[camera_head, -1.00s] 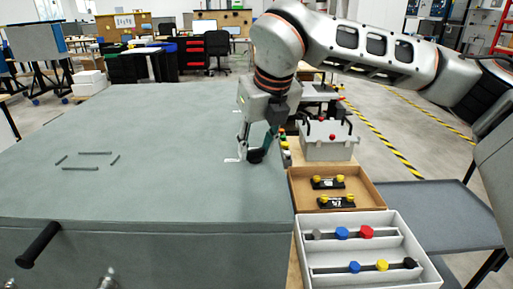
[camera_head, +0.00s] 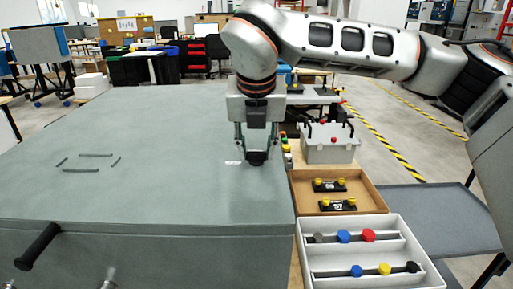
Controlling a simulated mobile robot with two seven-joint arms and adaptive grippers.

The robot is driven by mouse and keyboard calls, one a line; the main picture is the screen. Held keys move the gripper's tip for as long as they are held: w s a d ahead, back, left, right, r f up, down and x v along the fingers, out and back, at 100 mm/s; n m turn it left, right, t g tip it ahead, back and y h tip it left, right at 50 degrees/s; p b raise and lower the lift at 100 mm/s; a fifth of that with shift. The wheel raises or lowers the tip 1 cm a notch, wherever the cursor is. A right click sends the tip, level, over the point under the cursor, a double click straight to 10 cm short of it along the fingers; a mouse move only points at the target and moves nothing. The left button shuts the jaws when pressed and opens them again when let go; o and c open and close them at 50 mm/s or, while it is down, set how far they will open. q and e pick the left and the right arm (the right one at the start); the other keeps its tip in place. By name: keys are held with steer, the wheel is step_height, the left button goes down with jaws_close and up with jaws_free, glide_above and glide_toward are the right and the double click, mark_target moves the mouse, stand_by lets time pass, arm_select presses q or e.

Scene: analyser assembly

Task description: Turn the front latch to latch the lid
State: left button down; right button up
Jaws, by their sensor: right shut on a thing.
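The large grey lid (camera_head: 140,190) fills the left half of the head view and looks closed over its box. My right gripper (camera_head: 257,158) points straight down at the lid's top near its right side. It is shut on a small dark latch knob, mostly hidden between the fingers; I cannot tell its angle. A short white mark (camera_head: 233,162) lies on the lid just left of the fingers. A black bar handle (camera_head: 38,247) and a metal fitting (camera_head: 110,276) show on the near face. My left gripper is not in view.
Right of the lid stand a white tray (camera_head: 301,256) with coloured knobs, a brown tray (camera_head: 365,187) with two black parts, and a grey box (camera_head: 328,150) with black handles. Small coloured buttons (camera_head: 285,147) sit close beside my right gripper. The lid's left and middle are mostly clear.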

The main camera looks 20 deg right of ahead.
steer(key=shift+r, duration=0.1)
steer(key=o, duration=1.1)
steer(key=shift+o, duration=0.2)
steer(key=v, duration=1.2)
